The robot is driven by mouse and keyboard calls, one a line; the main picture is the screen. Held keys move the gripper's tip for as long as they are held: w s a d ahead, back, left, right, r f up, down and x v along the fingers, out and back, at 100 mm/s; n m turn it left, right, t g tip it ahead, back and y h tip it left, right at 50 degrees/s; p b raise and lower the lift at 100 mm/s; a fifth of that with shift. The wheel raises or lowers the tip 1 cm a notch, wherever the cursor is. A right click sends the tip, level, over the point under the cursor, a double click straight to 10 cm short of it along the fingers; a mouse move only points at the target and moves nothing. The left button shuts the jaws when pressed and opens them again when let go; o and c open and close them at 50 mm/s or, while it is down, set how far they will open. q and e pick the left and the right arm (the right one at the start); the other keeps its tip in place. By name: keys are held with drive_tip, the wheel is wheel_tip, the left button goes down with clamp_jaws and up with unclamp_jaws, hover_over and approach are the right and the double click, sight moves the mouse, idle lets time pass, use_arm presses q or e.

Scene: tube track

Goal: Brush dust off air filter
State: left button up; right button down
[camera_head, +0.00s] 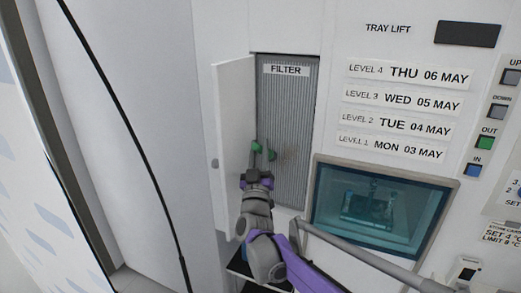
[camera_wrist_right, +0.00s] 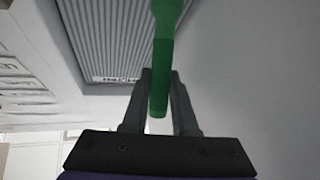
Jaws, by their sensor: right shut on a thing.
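The air filter (camera_head: 290,95) is a grey ribbed panel labelled FILTER, set in a recess behind an open white door. A faint brownish dust patch (camera_head: 289,153) shows on its lower part. My right gripper (camera_head: 259,167) is in front of the lower left of the filter, near the open door. In the wrist view the right gripper (camera_wrist_right: 160,88) is shut on the green handle of the brush (camera_wrist_right: 161,60), which extends up out of the picture. Green parts of the brush (camera_head: 256,147) show beyond the fingers. The bristles are not clear, and I cannot tell whether they touch the filter. My left gripper is out of view.
The open filter door (camera_head: 235,110) stands close to the left of my right gripper. A dark glazed window (camera_head: 410,207) is below right of the filter. Level labels and several buttons (camera_head: 486,142) lie farther right. A black cable (camera_head: 125,135) runs down the left.

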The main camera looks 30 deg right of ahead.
drive_tip(key=shift+d, duration=0.1)
drive_tip(key=shift+s+d, duration=1.15)
drive_tip(key=shift+s, duration=0.25)
drive_tip(key=shift+s+d, duration=0.1)
drive_tip(key=shift+s+d, duration=0.35)
drive_tip(key=shift+s, duration=0.05)
drive_tip(key=shift+s+d+p, duration=0.35)
drive_tip(key=shift+s+d, duration=0.85)
drive_tip(key=shift+s, duration=0.15)
drive_tip(key=shift+w+a, duration=0.1)
